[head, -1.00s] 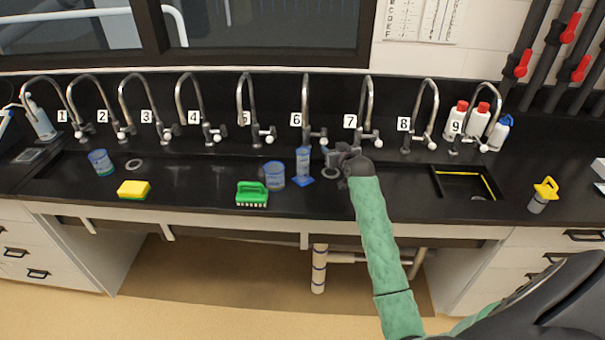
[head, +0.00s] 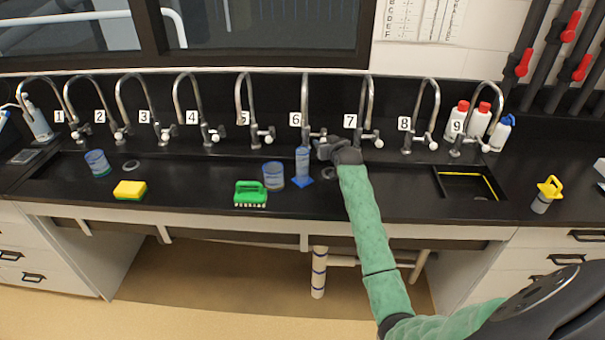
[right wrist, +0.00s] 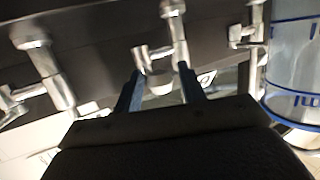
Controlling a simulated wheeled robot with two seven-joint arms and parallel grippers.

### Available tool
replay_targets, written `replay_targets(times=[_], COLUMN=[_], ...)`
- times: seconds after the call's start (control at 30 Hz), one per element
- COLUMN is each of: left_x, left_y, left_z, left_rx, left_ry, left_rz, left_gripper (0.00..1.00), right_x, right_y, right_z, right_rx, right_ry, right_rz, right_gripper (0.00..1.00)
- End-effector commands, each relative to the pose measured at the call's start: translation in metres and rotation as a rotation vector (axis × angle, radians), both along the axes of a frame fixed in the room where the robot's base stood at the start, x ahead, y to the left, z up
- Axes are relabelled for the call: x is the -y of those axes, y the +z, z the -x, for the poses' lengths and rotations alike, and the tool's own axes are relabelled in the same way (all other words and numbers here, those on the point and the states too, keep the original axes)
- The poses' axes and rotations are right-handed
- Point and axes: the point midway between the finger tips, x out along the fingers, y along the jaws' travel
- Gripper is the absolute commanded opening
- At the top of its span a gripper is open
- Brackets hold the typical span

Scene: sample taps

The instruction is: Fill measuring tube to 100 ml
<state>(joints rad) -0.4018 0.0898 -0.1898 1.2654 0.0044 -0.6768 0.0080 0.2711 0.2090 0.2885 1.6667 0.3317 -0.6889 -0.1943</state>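The measuring tube (head: 303,160), clear with a blue base, stands upright below tap 6 (head: 305,100). Its fill level is too small to read. My right gripper (head: 323,147) is just right of the tube's top, below the tap's white knob (head: 323,132). In the right wrist view, my gripper (right wrist: 159,84) is open, with a white tap knob (right wrist: 160,85) showing between its fingers; I cannot tell whether they touch it. A clear vessel with blue markings (right wrist: 293,60) is close at the right edge of that view. My left gripper is not in view.
A blue-marked beaker (head: 273,176) and a green brush (head: 250,194) are left of the tube. A yellow sponge (head: 130,190) and another beaker (head: 97,163) are farther left. Tap 7 (head: 368,105) stands to the right. The counter between tube and black basin (head: 452,195) is mostly clear.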

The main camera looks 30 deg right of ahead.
Motion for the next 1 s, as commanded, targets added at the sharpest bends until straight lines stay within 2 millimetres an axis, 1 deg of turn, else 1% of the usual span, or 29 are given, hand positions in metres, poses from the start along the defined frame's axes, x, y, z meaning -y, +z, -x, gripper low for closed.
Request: replay_targets(times=[0.27,0.83,1.0], left_x=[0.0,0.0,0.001], left_y=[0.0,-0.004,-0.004], left_z=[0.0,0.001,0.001], left_rx=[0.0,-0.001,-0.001], left_ry=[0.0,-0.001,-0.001], left_rz=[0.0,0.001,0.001], left_gripper=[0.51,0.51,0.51], right_x=[0.003,0.042,0.041], right_y=[0.0,0.0,0.0], right_z=[0.001,0.011,0.011], right_rx=[0.0,0.0,0.0], right_ry=[-0.001,0.0,0.0], right_rz=[0.001,0.002,0.0], right_gripper=[0.4,0.4,0.4])
